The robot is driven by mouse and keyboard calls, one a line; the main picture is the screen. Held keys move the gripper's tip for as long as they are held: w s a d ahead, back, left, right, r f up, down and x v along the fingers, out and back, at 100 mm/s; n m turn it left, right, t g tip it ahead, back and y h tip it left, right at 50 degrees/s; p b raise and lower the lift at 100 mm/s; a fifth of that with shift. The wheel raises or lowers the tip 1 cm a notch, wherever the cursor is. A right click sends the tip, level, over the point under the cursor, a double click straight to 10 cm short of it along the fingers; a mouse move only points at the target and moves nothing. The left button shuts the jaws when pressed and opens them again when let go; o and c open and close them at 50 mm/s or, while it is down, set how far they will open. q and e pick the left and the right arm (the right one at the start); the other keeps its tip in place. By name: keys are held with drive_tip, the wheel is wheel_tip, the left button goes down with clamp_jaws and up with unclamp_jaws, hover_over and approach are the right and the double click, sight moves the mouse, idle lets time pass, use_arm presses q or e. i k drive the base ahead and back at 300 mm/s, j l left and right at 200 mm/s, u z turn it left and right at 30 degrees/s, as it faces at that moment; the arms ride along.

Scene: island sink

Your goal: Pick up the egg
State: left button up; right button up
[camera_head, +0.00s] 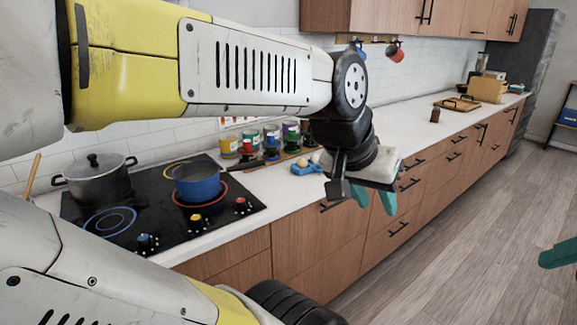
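A small pale brown egg (303,162) sits in or on a blue holder (306,168) on the white counter, right of the stove. My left gripper (376,199) hangs in front of the counter edge, to the right of the egg and apart from it. Its two teal fingers point down with a gap between them, and nothing shows in the gap. Part of the blue holder's surroundings is hidden behind my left wrist. Only a teal piece of my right gripper (558,253) shows at the right edge; the rest is out of frame.
A black stove holds a grey lidded pot (95,182) and a blue pan (198,185). Several jars (250,143) stand behind the egg. Wooden cabinets (318,250) run below the counter (420,142). A cutting board (457,104) lies farther along; the floor at right is clear.

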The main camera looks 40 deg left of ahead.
sight(302, 162)
drive_tip(key=u, duration=2.05)
drive_tip(key=z, duration=0.85)
drive_tip(key=i+u, duration=0.15)
drive_tip(key=i, duration=0.25)
drive_tip(key=i+l+u, duration=0.15)
drive_tip(key=i, duration=0.25)
drive_tip(key=i+l+u, duration=0.15)
drive_tip(key=i, duration=0.25)
